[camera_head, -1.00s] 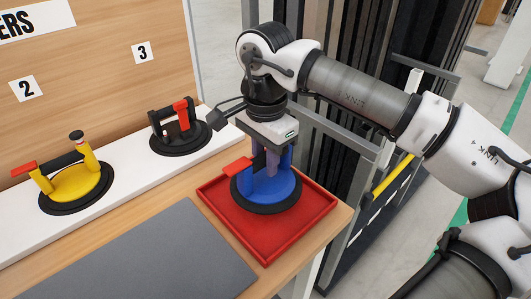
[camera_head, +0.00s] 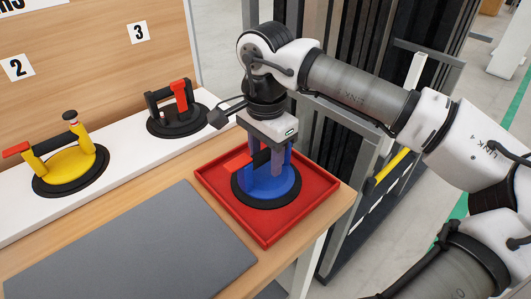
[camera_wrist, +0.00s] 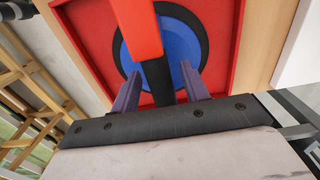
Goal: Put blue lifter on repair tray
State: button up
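The blue lifter (camera_head: 284,191), a blue disc with a dark rim, a black handle bar and a red lever end, is upright over the red repair tray (camera_head: 294,216). It appears to rest inside the tray walls. My gripper (camera_head: 265,160) is above the disc, its purple fingers on either side of the handle. In the wrist view the black handle (camera_wrist: 157,78) runs between the fingers (camera_wrist: 160,80), with narrow gaps showing, so the gripper looks open around it. The lifter's underside is hidden.
A yellow lifter (camera_head: 70,162) and a black lifter with a red part (camera_head: 178,118) stand on a white shelf to the left. A grey mat (camera_head: 130,250) lies left of the tray. A dark rack (camera_head: 360,140) stands behind the table's right edge.

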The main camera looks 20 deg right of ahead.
aim_at(265, 150)
notch_tip(265, 150, up, 12)
jog(key=shift+r, duration=0.15)
dwell(0.6)
